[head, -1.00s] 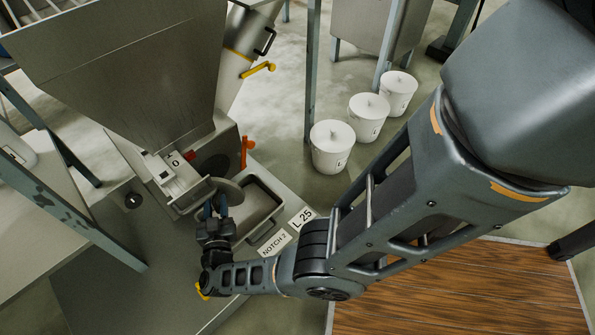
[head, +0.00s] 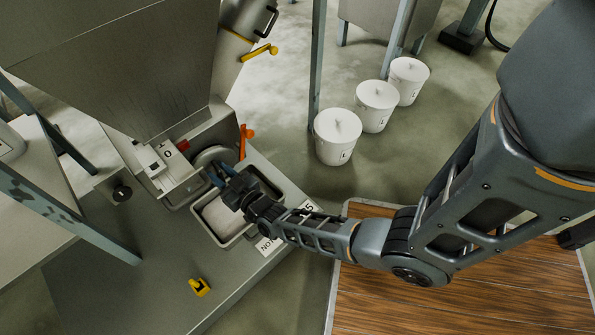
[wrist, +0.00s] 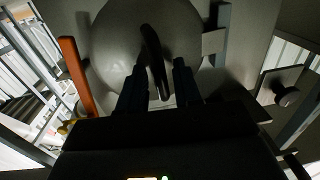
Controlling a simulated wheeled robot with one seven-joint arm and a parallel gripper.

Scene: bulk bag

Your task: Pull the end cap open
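The end cap (wrist: 113,34) is a round grey disc that fills the upper middle of the wrist view. A dark curved handle (wrist: 151,42) stands out from its face. In the head view the end cap (head: 207,156) shows as a pale disc edge below the hopper, partly hidden by my gripper. My gripper (wrist: 159,70) has one finger on each side of the handle. Narrow gaps seem to show between fingers and handle, so it looks open around it. In the head view my gripper (head: 218,176) is just in front of the cap, over the tray.
A metal tray (head: 226,243) with pale material stands under the gripper. An orange lever (head: 245,137) is beside the cap; it also shows in the wrist view (wrist: 76,75). A yellow part (head: 200,287) lies on the bench. White lidded buckets (head: 337,135) stand on the floor.

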